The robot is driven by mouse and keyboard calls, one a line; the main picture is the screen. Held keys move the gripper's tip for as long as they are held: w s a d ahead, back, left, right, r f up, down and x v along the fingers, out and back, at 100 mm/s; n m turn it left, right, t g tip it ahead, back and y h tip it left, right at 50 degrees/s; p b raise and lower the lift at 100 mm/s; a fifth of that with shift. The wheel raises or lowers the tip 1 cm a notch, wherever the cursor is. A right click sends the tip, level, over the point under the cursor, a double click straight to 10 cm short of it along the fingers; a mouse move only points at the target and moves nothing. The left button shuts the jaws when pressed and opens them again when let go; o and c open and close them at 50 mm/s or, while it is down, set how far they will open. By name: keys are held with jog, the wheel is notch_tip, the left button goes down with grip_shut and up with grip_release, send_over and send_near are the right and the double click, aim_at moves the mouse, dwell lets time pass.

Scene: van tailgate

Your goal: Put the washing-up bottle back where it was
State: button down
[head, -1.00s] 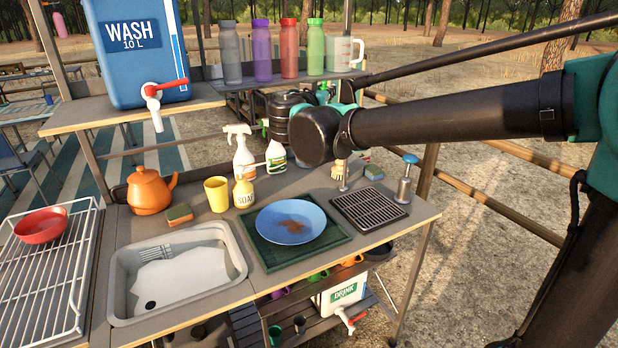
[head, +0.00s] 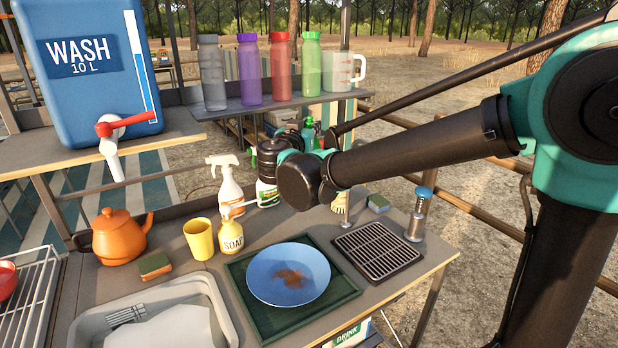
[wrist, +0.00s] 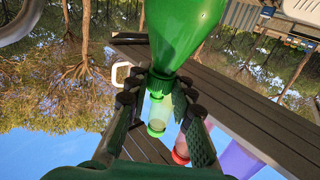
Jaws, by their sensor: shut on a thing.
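The washing-up bottle, a bright green bottle (wrist: 185,30), shows large at the top of the wrist view. My gripper (wrist: 160,100) is shut on it near its ribbed neck or cap, with a dark finger on each side. The wrist picture appears upside down. In the head view my wrist hides the fingers and most of what they hold. A small green shape (head: 308,134) shows behind my wrist; I cannot tell whether it is the held bottle. My wrist stands above the back of the worktop (head: 395,262), in front of the bottle shelf.
A spray bottle (head: 227,188), soap bottle (head: 231,237), yellow cup (head: 199,240) and orange kettle (head: 118,238) crowd the worktop. A pump bottle (head: 418,215) stands right. Tall bottles (head: 281,75) line the shelf behind.

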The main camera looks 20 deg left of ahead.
notch_tip(320, 180, down, 14)
jog(key=shift+r, duration=0.2)
jog(key=shift+f, duration=0.1)
dwell(0.3)
jog(key=c, duration=1.3)
grip_release()
jog(key=s, duration=1.2)
jog(key=shift+d, duration=0.3)
